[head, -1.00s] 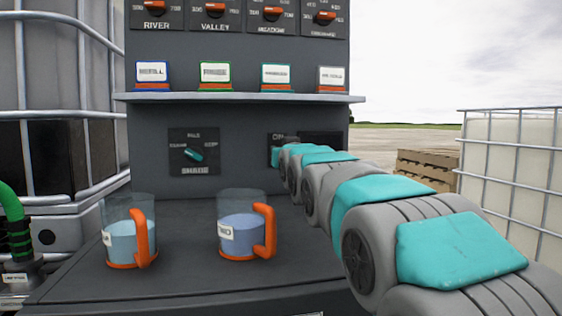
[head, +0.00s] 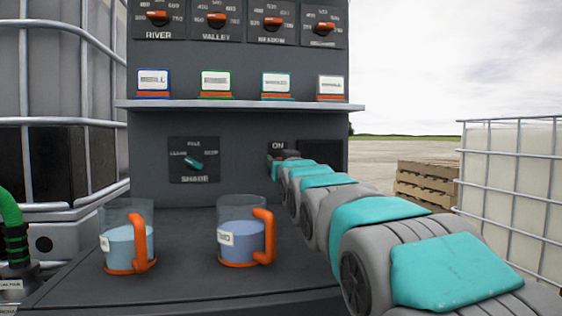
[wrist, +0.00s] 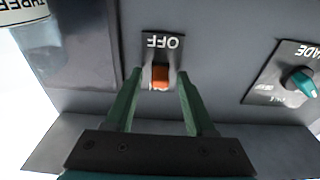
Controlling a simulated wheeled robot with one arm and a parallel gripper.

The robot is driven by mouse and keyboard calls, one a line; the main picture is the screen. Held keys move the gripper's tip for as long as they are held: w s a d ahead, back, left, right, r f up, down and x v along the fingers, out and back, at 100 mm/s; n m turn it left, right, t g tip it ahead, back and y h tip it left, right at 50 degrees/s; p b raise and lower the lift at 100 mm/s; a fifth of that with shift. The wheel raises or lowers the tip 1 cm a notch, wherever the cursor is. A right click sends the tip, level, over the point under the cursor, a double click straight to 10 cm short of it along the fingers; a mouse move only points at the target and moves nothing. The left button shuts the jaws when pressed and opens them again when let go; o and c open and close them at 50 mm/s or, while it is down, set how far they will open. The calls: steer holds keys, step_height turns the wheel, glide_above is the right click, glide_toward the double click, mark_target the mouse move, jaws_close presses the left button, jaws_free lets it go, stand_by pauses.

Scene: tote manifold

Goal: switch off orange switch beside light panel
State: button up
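The orange switch (wrist: 160,77) sits on a small dark plate marked OFF (wrist: 162,42) in the wrist view, which is upside down. My gripper (wrist: 157,76) is open, its two green fingers on either side of the switch with gaps visible. I cannot tell whether a finger touches it. In the head view the ON label (head: 278,146) shows above, while my arm hides the switch and gripper. The dark light panel (head: 322,152) is just right of the label; it also shows at left in the wrist view (wrist: 80,45).
A teal selector knob (head: 194,162) is left of the switch. Two jugs with orange handles, one (head: 127,245) at left and one (head: 240,238) nearer the middle, stand on the counter. A shelf (head: 240,104) holds several labelled blocks.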

mark_target(278, 143)
steer(key=shift+r, duration=1.7)
steer(key=r+v, duration=0.3)
steer(key=v, duration=1.2)
steer(key=shift+s+d+r, duration=0.15)
steer(key=shift+s+r, duration=0.05)
steer(key=shift+s, duration=0.35)
